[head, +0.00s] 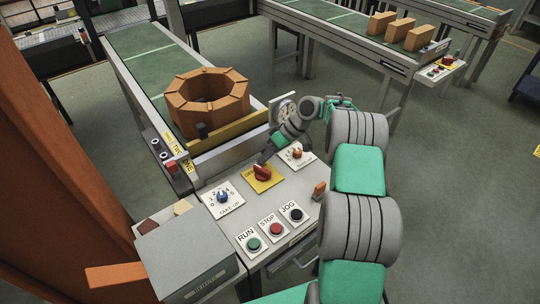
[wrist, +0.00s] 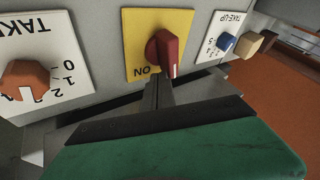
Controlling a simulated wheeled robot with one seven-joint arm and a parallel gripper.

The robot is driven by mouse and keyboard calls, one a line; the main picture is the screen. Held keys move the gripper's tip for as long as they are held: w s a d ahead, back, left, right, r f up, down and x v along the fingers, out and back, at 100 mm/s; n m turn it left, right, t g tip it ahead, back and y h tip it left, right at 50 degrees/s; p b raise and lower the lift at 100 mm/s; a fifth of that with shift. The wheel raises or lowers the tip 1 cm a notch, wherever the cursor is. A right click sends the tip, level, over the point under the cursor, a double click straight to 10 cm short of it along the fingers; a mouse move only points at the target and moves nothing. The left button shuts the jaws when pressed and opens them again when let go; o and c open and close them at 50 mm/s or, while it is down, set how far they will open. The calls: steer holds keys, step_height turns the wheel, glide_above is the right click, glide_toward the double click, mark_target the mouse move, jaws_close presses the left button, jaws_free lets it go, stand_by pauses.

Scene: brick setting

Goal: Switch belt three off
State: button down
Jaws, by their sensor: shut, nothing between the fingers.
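A red rotary switch (head: 262,172) sits on a yellow plate (head: 266,186) on the sloping grey panel. OFF shows at the plate's left in the head view. In the wrist view the red switch (wrist: 166,50) has a white pointer mark at its lower right end. There the yellow plate (wrist: 139,28) shows ON upside down at lower left. My gripper (wrist: 165,92) is shut and empty, its tips right beside the switch; whether they touch it I cannot tell. In the head view my gripper (head: 264,158) is small and reaches the switch from the far side.
Take-up dials with a blue knob (head: 222,197) and an orange knob (head: 297,153) flank the switch. RUN (head: 253,244), STOP (head: 276,230) and JOG (head: 296,214) buttons lie nearer. A green belt (head: 140,50) with an orange ring-shaped part (head: 207,120) stands behind. An orange column (head: 60,170) stands left.

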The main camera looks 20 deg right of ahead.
steer(key=shift+w+a, duration=0.2)
steer(key=shift+a, duration=0.5)
stand_by(0.5)
steer(key=v, duration=0.7)
steer(key=shift+d+r, duration=0.25)
steer(key=shift+r, duration=0.05)
